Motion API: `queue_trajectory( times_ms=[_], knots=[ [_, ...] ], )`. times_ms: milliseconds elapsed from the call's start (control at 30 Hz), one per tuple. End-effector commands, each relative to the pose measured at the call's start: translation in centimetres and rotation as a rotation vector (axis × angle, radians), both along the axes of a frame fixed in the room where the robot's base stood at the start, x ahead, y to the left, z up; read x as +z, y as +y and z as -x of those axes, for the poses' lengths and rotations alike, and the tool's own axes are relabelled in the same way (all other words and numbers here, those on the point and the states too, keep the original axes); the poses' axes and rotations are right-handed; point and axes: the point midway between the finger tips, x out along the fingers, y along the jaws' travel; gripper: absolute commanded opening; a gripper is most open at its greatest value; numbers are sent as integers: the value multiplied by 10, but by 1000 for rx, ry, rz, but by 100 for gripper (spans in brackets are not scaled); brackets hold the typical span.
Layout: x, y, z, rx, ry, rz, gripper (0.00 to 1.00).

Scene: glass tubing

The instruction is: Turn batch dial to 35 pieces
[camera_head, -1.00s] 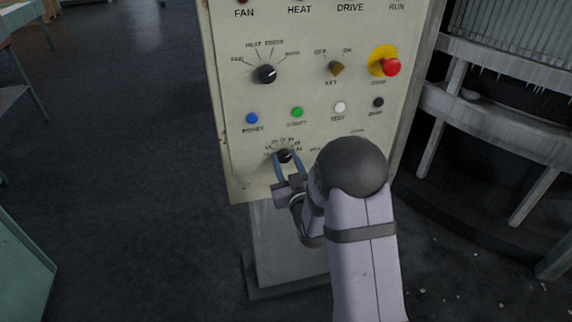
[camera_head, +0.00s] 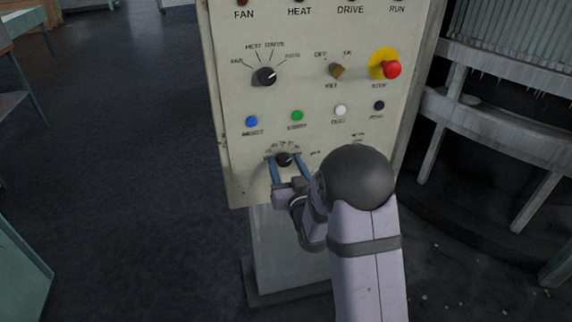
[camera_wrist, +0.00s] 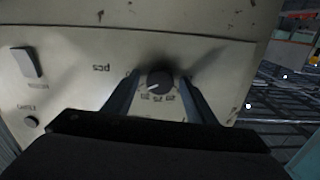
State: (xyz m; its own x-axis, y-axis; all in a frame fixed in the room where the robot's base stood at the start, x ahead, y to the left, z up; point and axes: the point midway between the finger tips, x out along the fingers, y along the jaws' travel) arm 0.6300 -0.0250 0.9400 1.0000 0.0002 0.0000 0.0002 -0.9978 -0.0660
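The batch dial (camera_head: 284,159) is a small black knob low on the cream panel, with a printed scale above it. In the wrist view the dial (camera_wrist: 160,79) appears upside down, with its white pointer line toward the lower left and small numbers below it. I cannot read which number it points at. My gripper (camera_head: 285,164) is open, with one blue-grey finger on each side of the dial. In the wrist view my gripper (camera_wrist: 159,85) shows gaps between both fingers and the knob. Part of the scale is hidden by the fingers.
Above the dial are blue (camera_head: 252,121), green (camera_head: 297,116), white (camera_head: 340,111) and black (camera_head: 379,105) buttons. Higher up are a mode selector (camera_head: 265,76), a key switch (camera_head: 338,71) and a red stop button (camera_head: 392,70). Open floor lies left of the panel.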

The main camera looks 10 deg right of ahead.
Motion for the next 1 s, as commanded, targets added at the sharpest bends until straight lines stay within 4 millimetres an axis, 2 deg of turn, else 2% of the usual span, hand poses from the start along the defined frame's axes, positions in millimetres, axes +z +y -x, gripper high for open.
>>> queue_trajectory(
  times_ms=[433,1000],
  knots=[
    [-1,0,6,0,0,1,51],
    [0,0,68,-1,-1,1,51]
  ],
)
